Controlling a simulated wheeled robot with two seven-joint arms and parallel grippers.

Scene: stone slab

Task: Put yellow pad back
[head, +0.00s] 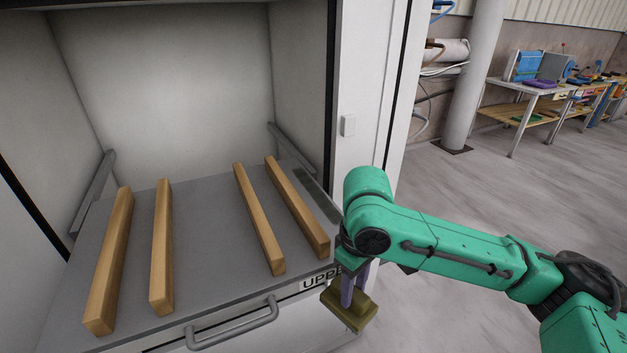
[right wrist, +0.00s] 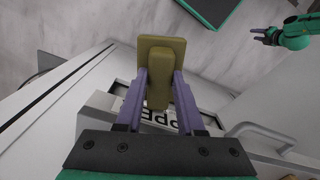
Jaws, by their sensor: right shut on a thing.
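The yellow pad (head: 350,305) is olive-yellow, a block with a wider flat plate. My right gripper (head: 353,288) is shut on it, with purple fingers on both sides of its raised block. The pad hangs tilted in front of the right front corner of the grey shelf (head: 205,225), by the label. In the right wrist view the pad (right wrist: 160,70) sits between the fingertips (right wrist: 160,90). My left gripper (right wrist: 262,36) shows small at the upper right of that view, its fingers apart and empty. It is not in the head view.
Several wooden bars (head: 162,245) lie on the shelf inside the white cabinet (head: 170,80), with a wide gap in the middle. A grey handle (head: 233,328) sticks out at the front. Work tables (head: 545,95) and a pillar (head: 475,75) stand far right.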

